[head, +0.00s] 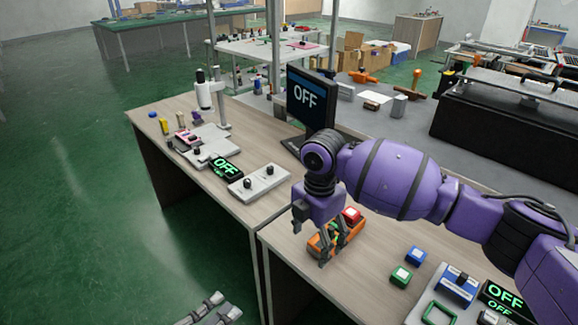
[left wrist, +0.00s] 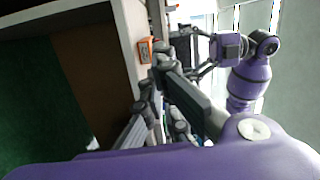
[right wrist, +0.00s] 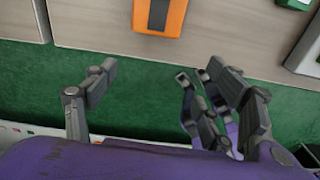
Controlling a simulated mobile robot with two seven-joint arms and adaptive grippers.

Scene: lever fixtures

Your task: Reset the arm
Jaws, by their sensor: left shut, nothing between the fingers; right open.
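An orange device (head: 317,243) lies on the near wooden table, partly hidden by my right gripper; its orange body with a dark panel shows at the top of the right wrist view (right wrist: 172,12). In the right wrist view the device appears beyond the open fingers (right wrist: 160,78). My left gripper (head: 214,306) is shut and empty, low beside the table over the green floor.
A green block (head: 401,275) and a blue block (head: 415,256) stand right of the orange device. A blue fixture (head: 458,284) and an OFF display (head: 503,296) are farther right. A monitor reading OFF (head: 305,98) stands behind. The left table holds a grey lever panel (head: 258,183).

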